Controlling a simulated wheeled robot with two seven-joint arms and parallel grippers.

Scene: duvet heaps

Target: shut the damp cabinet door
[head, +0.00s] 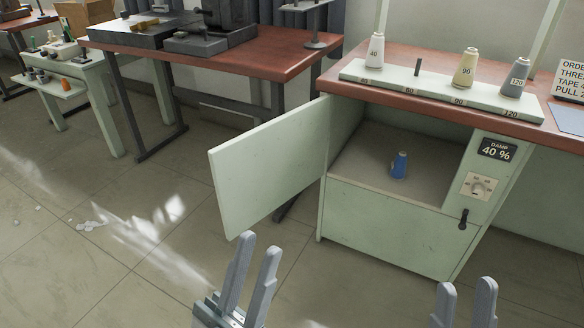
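The damp cabinet (385,222) is pale green and stands under a red-brown worktop at the right. Its door (270,165) is hinged at the cabinet's left side and stands wide open, swung out to the left. A blue spool (399,165) stands upright inside the open compartment. My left gripper (256,250) is at the bottom centre, below the door in the picture, with a gap between its fingers and nothing in it. My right gripper (465,290) is at the bottom right edge, in front of the cabinet, its fingers apart and empty. Neither gripper appears to touch the door.
A rack on the worktop (350,90) holds a white cone (376,50), a cream cone (466,68) and a grey cone (515,78). Open floor lies left of the door.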

